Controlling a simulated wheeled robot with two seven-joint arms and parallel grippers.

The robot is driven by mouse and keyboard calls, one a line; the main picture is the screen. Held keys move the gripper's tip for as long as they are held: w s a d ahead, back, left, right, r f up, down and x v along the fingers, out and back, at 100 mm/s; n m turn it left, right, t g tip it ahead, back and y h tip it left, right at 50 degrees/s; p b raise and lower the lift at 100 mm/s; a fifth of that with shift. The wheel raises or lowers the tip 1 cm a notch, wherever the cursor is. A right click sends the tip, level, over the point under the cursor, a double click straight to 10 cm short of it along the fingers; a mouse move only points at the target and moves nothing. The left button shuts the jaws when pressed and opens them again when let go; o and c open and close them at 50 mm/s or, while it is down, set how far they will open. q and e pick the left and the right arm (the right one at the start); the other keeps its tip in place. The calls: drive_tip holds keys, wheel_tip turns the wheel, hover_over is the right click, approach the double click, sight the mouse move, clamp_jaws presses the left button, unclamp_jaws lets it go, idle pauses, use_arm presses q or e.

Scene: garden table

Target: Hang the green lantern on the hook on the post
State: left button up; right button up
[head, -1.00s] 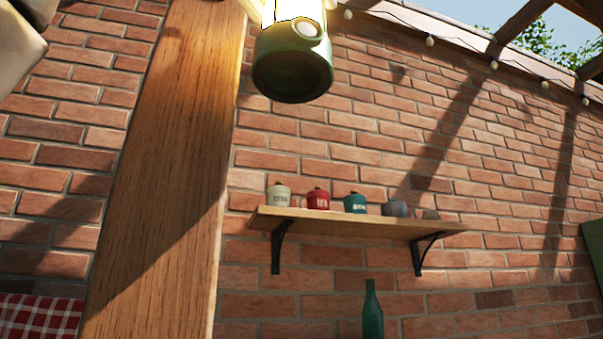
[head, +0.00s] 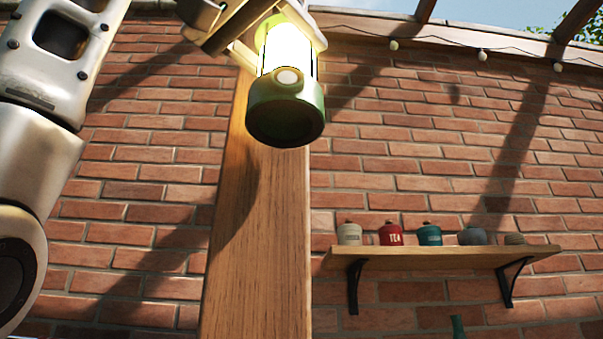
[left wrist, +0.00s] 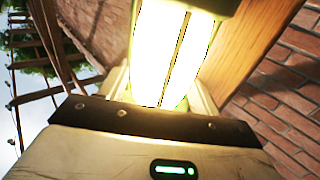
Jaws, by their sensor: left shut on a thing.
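The green lantern (head: 286,112) is lit and shows at the top middle of the head view. Its dark round base faces me, and it overlaps the wooden post (head: 262,220) in the picture. My left gripper (head: 288,18) is shut on the lantern near the top edge, partly cut off. In the left wrist view, the glowing lantern (left wrist: 168,50) fills the space in front of the gripper, between its pale fingers. The hook is not visible in either view. I cannot tell how far the lantern is from the post. My right gripper is not in view.
A brick wall (head: 400,130) stands behind the post. A shelf (head: 450,257) with several small jars is on the wall at right, with a green bottle top (head: 458,327) below it. String bulbs (head: 482,55) hang along the top right.

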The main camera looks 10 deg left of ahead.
use_arm(q)
drive_tip(key=shift+s+a, duration=0.2)
drive_tip(key=shift+a, duration=0.5)
drive_tip(key=shift+a+f+b, duration=0.1)
drive_tip(key=shift+f+b, duration=0.2)
drive_tip(key=shift+b, duration=0.05)
drive_tip(key=shift+s+f+b, duration=0.1)
drive_tip(key=shift+f+b, duration=0.35)
drive_tip(key=shift+f, duration=0.3)
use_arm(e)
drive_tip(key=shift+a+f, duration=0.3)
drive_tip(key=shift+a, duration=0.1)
use_arm(q)
drive_tip(key=o, duration=1.3)
drive_tip(key=shift+o, duration=0.2)
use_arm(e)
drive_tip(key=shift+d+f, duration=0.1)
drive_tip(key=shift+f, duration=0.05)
